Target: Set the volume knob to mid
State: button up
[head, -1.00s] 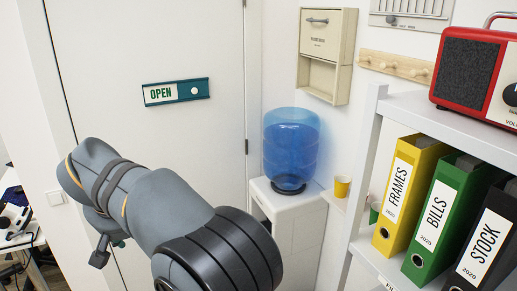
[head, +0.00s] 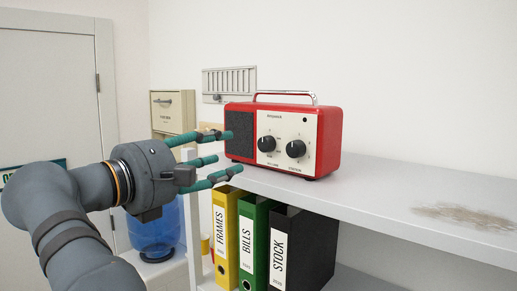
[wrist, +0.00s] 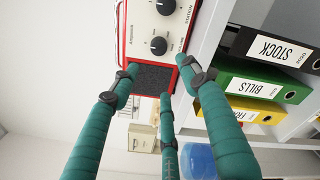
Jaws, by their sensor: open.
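A red radio (head: 331,140) with a silver handle stands on the white shelf. Its cream panel has two black knobs. The volume knob (head: 266,143) is the left one, beside the dark speaker grille (head: 240,134); the other knob (head: 296,149) is to its right. The volume knob's exact setting is too small to read. My gripper (head: 225,154) is open and empty, its three green fingers spread in front of the grille end, left of the volume knob. In the wrist view the volume knob (wrist: 158,46) lies beyond the fingertips, apart from them.
The grey-white shelf (head: 380,190) is clear right of the radio, apart from a brown stain (head: 465,216). Below stand yellow (head: 224,235), green (head: 250,245) and black (head: 300,245) binders. A blue water bottle (head: 155,235) is behind my arm.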

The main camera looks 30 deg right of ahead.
aim_at(263, 147)
jog(key=shift+n, duration=0.4)
jog(key=x, duration=0.3)
jog(key=s+p+x, duration=0.1)
jog(key=x, duration=0.5)
jog(key=shift+s+d+r+p, duration=0.2)
jog(key=shift+d+r+p, duration=0.1)
jog(key=shift+d+p, duration=0.1)
jog(key=shift+w+d, duration=0.1)
jog(key=shift+d, duration=0.2)
jog(key=shift+w+d+f, duration=0.15)
jog(key=shift+w+d, duration=0.05)
jog(key=shift+w, duration=0.15)
jog(key=shift+s, duration=0.1)
jog(key=shift+c, duration=0.4)
jog(key=shift+c, duration=0.6)
jog(key=c, duration=1)
jog(key=shift+o, duration=0.2)
jog(key=shift+f, duration=0.1)
